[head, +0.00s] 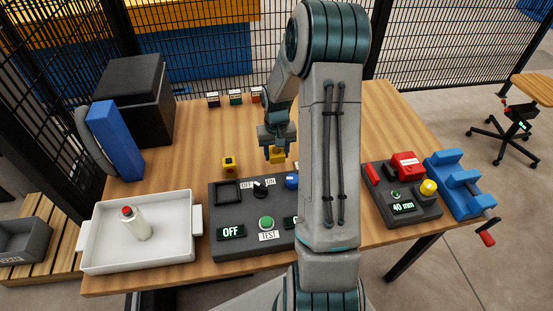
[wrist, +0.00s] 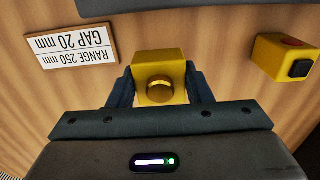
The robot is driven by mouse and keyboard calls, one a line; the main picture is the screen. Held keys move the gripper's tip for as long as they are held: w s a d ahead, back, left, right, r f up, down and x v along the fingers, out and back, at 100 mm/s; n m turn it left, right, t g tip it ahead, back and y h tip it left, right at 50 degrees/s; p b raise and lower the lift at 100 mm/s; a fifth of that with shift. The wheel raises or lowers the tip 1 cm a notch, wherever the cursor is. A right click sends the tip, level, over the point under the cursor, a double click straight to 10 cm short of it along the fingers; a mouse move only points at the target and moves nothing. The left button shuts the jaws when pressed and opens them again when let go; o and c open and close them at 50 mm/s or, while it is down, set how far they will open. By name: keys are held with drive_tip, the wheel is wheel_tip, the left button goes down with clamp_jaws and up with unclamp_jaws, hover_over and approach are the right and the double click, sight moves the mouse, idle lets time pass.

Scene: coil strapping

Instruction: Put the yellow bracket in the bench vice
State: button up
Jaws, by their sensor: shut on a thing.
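My gripper (head: 276,149) is shut on the yellow bracket (head: 278,157), over the middle of the table behind the dark control panel. In the wrist view the bracket (wrist: 159,62) is a yellow block with a round boss, gripped between the two dark fingers (wrist: 160,92). I cannot tell whether its underside touches the table. The blue bench vice (head: 462,187) stands at the table's right edge, well to the right of my gripper, with a red-ended handle (head: 487,238). My arm does not cover the vice.
A yellow box with a black face (head: 229,165) stands left of my gripper. The control panel (head: 230,205) lies in front, partly behind my arm. A panel reading 40 mm (head: 403,208) adjoins the vice. A white tray (head: 93,236) holds a red-capped bottle (head: 137,226). A label (wrist: 73,47) lies near the bracket.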

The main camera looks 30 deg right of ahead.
sight(277, 161)
drive_tip(key=shift+f, duration=1.9)
drive_tip(key=shift+f, duration=0.2)
drive_tip(key=o, duration=1.1)
